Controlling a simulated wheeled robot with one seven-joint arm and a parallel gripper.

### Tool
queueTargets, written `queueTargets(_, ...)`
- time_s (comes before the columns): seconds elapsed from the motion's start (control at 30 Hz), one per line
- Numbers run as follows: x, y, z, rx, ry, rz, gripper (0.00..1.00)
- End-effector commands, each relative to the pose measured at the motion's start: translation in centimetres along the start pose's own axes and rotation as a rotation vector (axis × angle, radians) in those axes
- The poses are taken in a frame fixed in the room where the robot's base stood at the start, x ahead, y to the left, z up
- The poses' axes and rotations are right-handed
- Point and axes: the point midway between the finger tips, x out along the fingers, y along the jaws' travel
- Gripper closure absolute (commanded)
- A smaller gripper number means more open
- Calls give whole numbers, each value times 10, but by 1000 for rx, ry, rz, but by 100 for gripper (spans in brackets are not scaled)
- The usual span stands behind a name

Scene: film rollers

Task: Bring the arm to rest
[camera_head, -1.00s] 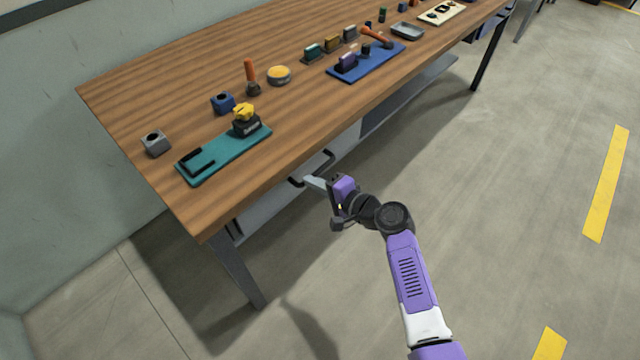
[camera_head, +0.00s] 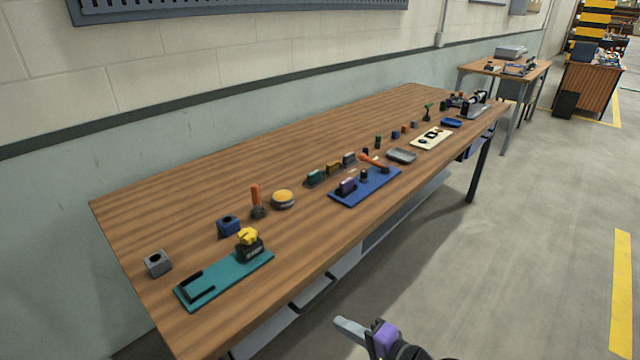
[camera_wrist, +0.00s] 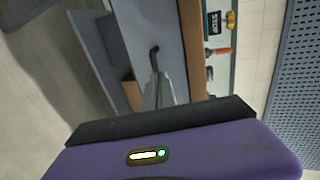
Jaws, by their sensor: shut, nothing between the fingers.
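My gripper (camera_head: 350,326) is at the bottom of the head view, in front of the workbench (camera_head: 130,212) and lower than its top. Its fingers are shut with nothing between them, and no bench object touches it. In the wrist view the closed fingers (camera_wrist: 158,90) point toward the bench's side, where a dark drawer handle (camera_wrist: 154,56) shows. Most of my arm lies below the edge of the head view.
On the bench stand a teal plate (camera_head: 215,284) with a yellow-topped block, a blue mat (camera_head: 350,196), a grey tray (camera_head: 402,156) and several small parts. Open floor (camera_head: 520,270) lies to the right. A second table (camera_head: 500,70) stands far back.

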Motion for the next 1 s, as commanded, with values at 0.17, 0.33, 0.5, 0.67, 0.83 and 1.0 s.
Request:
queueTargets(0.17, -3, -7, -25, -80, 100, -2, 100)
queueTargets(0.33, -33, -16, -55, -285, 315, 30, 100)
queueTargets(0.5, -78, -4, -54, -457, 477, 96, 100)
queueTargets(0.67, -133, 6, -35, -626, 606, 170, 100)
queueTargets(0.83, -199, 6, 0, -817, 713, 250, 100)
queueTargets(1.0, -259, -6, 42, -990, 776, 317, 100)
